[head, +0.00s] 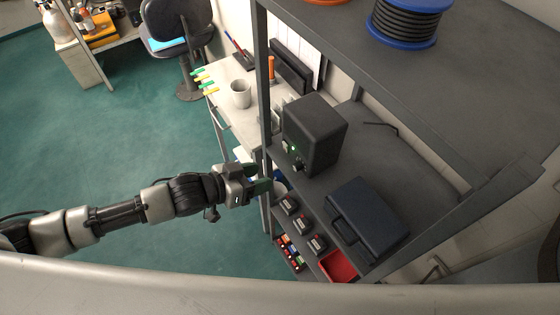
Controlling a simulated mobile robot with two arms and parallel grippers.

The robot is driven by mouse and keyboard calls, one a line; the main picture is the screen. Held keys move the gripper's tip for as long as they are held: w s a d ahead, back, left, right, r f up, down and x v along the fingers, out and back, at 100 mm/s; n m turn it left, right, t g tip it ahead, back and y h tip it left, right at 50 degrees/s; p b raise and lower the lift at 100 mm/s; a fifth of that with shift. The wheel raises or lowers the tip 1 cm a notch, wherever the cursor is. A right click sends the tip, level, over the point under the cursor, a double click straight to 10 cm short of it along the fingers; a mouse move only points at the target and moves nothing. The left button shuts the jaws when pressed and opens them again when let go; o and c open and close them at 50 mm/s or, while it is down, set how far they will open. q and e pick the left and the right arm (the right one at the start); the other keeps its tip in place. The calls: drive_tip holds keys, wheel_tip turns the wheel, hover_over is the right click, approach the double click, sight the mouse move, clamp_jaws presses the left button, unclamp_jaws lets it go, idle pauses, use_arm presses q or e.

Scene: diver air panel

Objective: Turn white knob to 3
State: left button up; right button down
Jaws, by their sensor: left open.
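A black box-shaped unit (315,135) stands on the grey shelf, its front facing left and seen at a steep angle. A small green light (293,149) glows on that front, with a dark knob-like part (299,165) low beside it. I cannot make out a white knob or any numbers from here. My left gripper (262,179) is open and empty, in front of the shelf edge, below and left of the unit in the picture and apart from it. My right gripper is not in view.
A dark case (367,221) lies on the same shelf, right of the unit. A shelf upright (265,75) rises beside the unit. Below are several small dark boxes (302,225) and a red bin (338,266). A white desk with a mug (240,93) stands behind. The left floor is open.

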sight(294, 168)
use_arm(q)
drive_tip(key=p+x, duration=0.2)
drive_tip(key=x, duration=0.7)
drive_tip(key=shift+w+r, duration=0.1)
drive_tip(key=shift+w+d+f, duration=0.2)
drive_tip(key=shift+d, duration=0.2)
drive_tip(key=c, duration=0.7)
drive_tip(key=shift+c, duration=1.1)
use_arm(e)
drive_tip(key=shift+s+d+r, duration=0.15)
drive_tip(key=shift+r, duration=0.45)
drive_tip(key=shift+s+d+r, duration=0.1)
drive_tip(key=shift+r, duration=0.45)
